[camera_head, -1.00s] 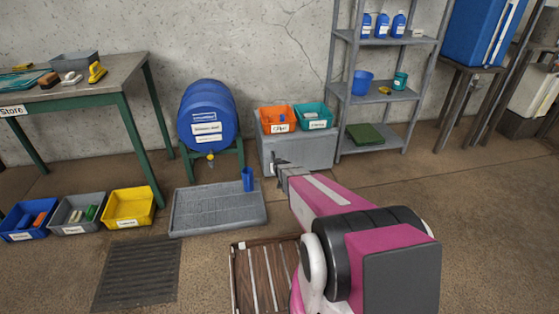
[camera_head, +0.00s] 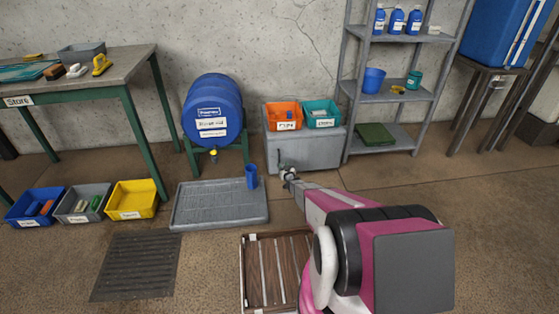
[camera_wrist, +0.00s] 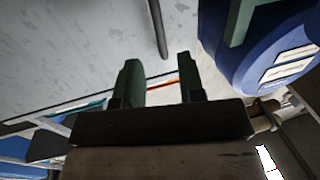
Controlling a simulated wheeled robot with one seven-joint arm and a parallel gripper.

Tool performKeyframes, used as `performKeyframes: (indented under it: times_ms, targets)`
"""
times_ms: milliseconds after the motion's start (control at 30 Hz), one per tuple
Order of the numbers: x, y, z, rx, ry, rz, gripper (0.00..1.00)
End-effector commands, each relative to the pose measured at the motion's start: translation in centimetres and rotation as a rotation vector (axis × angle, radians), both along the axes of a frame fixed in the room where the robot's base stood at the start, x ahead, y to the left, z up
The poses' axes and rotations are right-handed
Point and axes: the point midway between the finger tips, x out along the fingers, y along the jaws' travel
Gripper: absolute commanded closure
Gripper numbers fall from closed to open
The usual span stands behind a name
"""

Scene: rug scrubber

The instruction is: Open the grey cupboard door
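The grey cupboard (camera_head: 312,155) is a low box against the wall, under an orange and a teal bin. Its door looks shut. A dark upright handle (camera_head: 280,158) shows near the left side of its front. My gripper (camera_head: 287,174) is in front of this handle, low on the cupboard's left part. In the wrist view, the two dark green fingers of my gripper (camera_wrist: 160,82) stand apart with nothing held between them. The grey bar of the handle (camera_wrist: 158,28) lies beyond the fingertips, in front of a large pale grey surface. Contact with the handle is not visible.
A blue barrel (camera_head: 212,110) on a green stand is left of the cupboard. A grey tray (camera_head: 215,211) with a blue cup (camera_head: 251,177) lies in front of it. A slatted wooden rack (camera_head: 261,262) is near my arm. Metal shelves (camera_head: 395,97) stand at right.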

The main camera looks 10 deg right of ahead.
Motion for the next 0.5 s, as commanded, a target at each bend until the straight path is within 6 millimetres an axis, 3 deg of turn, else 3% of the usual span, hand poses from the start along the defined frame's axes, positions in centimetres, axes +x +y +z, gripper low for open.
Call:
performKeyframes:
  times_ms: [300, 500]
  targets:
    - [5.8, 1.1, -0.2, -0.001, 0.000, 0.000, 0.64]
    - [7.9, 1.5, -0.1, 0.000, 0.002, -0.001, 0.64]
